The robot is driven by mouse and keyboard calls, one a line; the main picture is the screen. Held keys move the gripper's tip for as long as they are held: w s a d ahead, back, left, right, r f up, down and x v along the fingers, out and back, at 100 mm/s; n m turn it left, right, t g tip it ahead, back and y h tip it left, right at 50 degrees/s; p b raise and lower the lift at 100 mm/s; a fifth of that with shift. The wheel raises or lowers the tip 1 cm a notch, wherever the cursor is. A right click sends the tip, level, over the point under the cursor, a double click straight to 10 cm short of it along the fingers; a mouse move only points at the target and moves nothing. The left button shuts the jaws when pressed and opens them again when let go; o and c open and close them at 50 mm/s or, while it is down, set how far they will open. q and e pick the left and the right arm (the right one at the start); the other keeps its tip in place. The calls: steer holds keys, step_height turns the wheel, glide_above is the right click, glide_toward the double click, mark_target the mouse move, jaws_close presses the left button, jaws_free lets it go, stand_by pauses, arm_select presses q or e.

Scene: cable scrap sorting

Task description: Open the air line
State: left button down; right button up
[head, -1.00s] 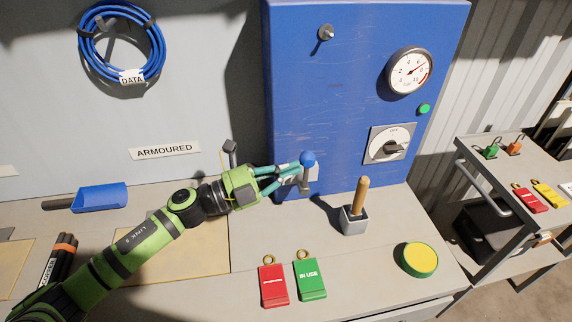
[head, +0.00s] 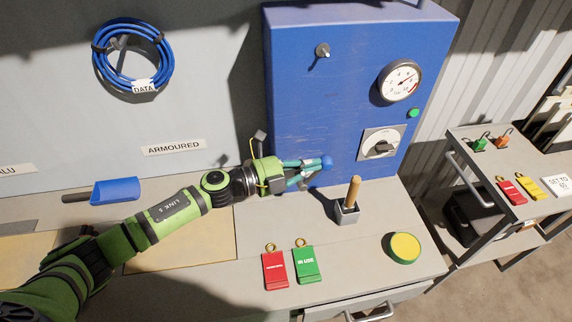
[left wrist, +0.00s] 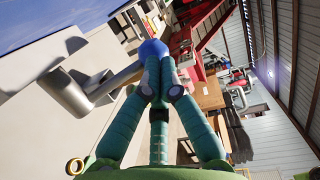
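The lever on the blue cabinet (head: 340,100) has a round blue knob (head: 327,161), low on the cabinet front. My left gripper (head: 318,164) is at this knob with its teal fingers closed together on it. In the left wrist view the blue knob (left wrist: 153,50) sits between the fingertips (left wrist: 158,75). The lever's grey metal arm (left wrist: 112,84) runs from it to a thick grey pivot (left wrist: 70,95). In the head view my fingers mostly hide the lever arm. A gauge (head: 400,81) is at the cabinet's upper right. My right gripper is in neither view.
A wooden-handled tool (head: 352,193) stands in a grey holder right of the gripper. A rotary switch (head: 381,146) is above right.

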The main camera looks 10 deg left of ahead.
arm_select(q)
steer(key=shift+w+d+f, duration=0.15)
steer(key=shift+w+d, duration=0.1)
steer(key=shift+d, duration=0.35)
steer(key=shift+w+d+f, duration=0.15)
steer(key=shift+w+d, duration=0.1)
steer(key=shift+d, duration=0.35)
